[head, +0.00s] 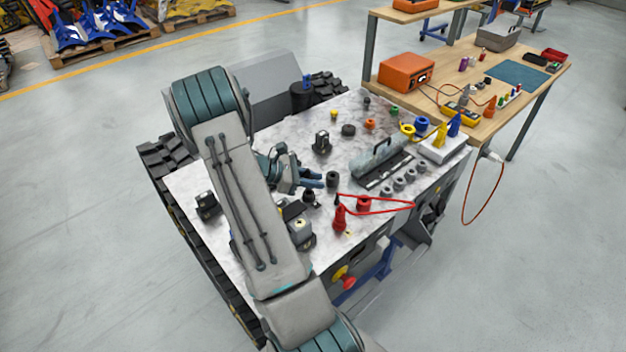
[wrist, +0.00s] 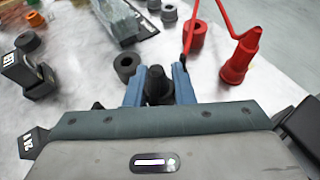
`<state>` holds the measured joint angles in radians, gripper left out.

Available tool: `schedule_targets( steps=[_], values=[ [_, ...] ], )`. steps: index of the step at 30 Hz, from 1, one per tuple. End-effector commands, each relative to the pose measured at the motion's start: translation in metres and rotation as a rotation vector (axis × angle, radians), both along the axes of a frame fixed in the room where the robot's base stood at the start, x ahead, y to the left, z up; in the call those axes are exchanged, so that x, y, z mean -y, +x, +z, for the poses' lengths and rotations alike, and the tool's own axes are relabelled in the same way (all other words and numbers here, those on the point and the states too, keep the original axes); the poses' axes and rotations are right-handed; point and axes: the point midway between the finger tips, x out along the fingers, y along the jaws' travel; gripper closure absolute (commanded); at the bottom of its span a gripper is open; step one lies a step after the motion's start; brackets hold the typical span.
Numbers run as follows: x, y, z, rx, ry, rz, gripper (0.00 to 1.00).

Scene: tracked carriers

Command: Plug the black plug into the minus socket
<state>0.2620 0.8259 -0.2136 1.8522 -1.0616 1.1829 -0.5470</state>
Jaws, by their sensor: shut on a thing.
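My gripper (wrist: 158,88) has its two blue fingers closed around the black plug (wrist: 156,85), which stands roughly upright between them. In the head view my gripper (head: 311,184) is low over the marbled worktop, and the black plug (head: 309,198) shows just below the fingers. A dark round socket (wrist: 126,66) is just beyond the left finger, apart from the plug; it also shows in the head view (head: 333,179). I cannot read a minus mark on it. Whether the plug's lower end touches the worktop is hidden.
A red plug (head: 339,218) with a red cable and a red ring socket (head: 363,203) are close on the right in the wrist view. A wooden bench (head: 545,80) is behind.

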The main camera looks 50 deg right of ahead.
Motion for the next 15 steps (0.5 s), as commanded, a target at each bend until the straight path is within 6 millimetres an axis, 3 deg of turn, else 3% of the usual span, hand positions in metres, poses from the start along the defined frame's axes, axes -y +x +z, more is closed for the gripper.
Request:
schedule_targets(
  steps=[15],
  values=[
    [-0.0003,0.0004,-0.0077,0.0,0.0,0.0,1.0]
  ],
)
